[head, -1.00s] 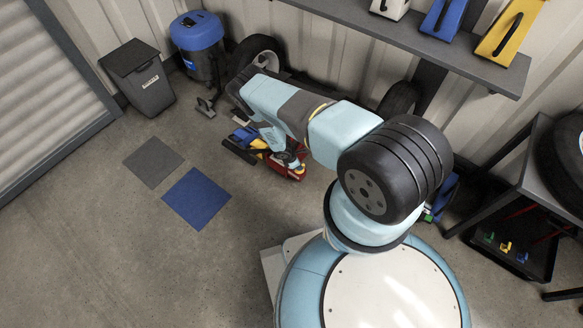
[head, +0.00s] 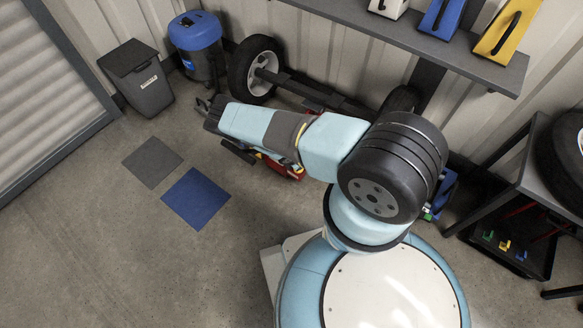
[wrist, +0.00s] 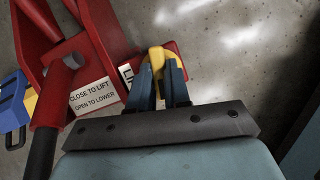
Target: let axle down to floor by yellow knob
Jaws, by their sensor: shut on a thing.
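The yellow knob (wrist: 157,58) is between the two dark fingertips of my gripper (wrist: 160,78) in the wrist view, and the gripper is shut on it. The knob sits at the end of the red jack (wrist: 92,40), by a label whose readable lines say "close to lift" and "open to lower". In the head view, part of the red jack (head: 283,170) shows below my arm, which hides the gripper and the knob. The dark axle (head: 305,92) runs along the wall between a left wheel (head: 254,70) and a right wheel partly behind my arm.
A blue and a yellow part (wrist: 14,103) lie left of the jack. A grey bin (head: 138,80) and a blue-topped vacuum (head: 197,45) stand at the back left. Blue (head: 196,198) and grey floor squares lie on open floor. A shelf (head: 440,45) overhangs at upper right.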

